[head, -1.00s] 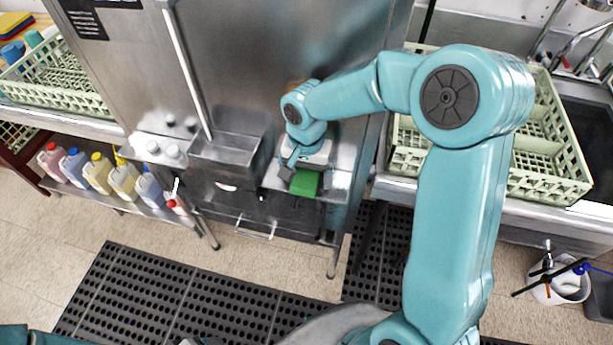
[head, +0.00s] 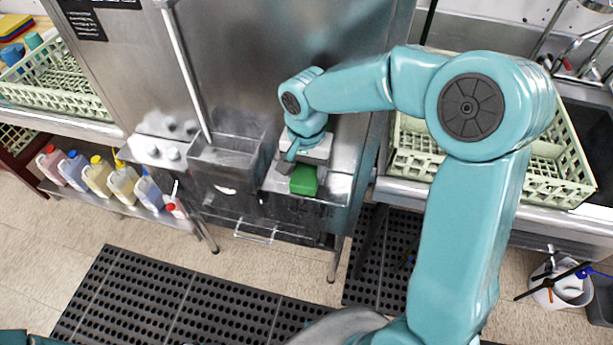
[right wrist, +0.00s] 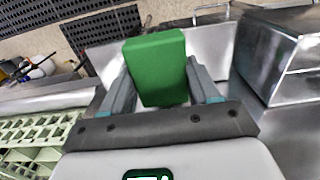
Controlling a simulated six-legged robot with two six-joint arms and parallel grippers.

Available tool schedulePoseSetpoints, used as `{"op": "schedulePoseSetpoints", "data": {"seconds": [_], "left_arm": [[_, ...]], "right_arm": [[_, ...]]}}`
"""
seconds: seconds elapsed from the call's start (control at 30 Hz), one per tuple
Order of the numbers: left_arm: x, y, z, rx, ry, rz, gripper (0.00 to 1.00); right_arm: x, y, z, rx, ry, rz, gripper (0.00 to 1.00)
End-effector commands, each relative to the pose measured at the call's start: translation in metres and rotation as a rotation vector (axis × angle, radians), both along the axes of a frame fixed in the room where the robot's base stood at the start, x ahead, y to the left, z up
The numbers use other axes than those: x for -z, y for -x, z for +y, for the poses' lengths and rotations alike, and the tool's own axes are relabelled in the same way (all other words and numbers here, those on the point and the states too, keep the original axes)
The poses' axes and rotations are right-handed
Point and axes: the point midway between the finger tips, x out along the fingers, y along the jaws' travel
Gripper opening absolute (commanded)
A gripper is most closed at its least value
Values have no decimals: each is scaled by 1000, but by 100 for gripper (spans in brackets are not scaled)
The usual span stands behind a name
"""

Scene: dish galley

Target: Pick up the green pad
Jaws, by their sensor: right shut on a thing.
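The green pad (head: 303,181) is a small block over the steel ledge at the front of the dish machine in the head view. My right gripper (head: 298,170) reaches it from behind and above. In the right wrist view the green pad (right wrist: 157,68) stands between the two fingers of my right gripper (right wrist: 162,92), which are shut on it. Whether the pad touches the ledge cannot be told. My left gripper is not in view.
The steel ledge (head: 338,187) is bare beside the pad. A metal bin (head: 228,152) is fixed to its left. Pale green racks stand on the left counter (head: 60,82) and on the right sink counter (head: 540,185). Several jugs (head: 122,183) sit on a low shelf.

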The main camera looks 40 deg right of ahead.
Motion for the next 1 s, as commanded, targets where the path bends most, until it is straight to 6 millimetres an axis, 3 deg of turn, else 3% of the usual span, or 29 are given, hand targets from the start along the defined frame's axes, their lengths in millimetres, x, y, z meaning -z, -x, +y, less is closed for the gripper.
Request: {"op": "schedulePoseSetpoints", "data": {"seconds": [0.23,0.47,0.8,1.0], "left_arm": [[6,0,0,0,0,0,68],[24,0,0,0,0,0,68],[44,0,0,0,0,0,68],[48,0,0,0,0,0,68]], "right_arm": [[-46,-1,1,-1,-1,-6,32],[-40,36,43,-6,-1,-3,32],[-40,100,118,-8,0,-4,32],[-42,121,142,-3,0,-1,32]]}}
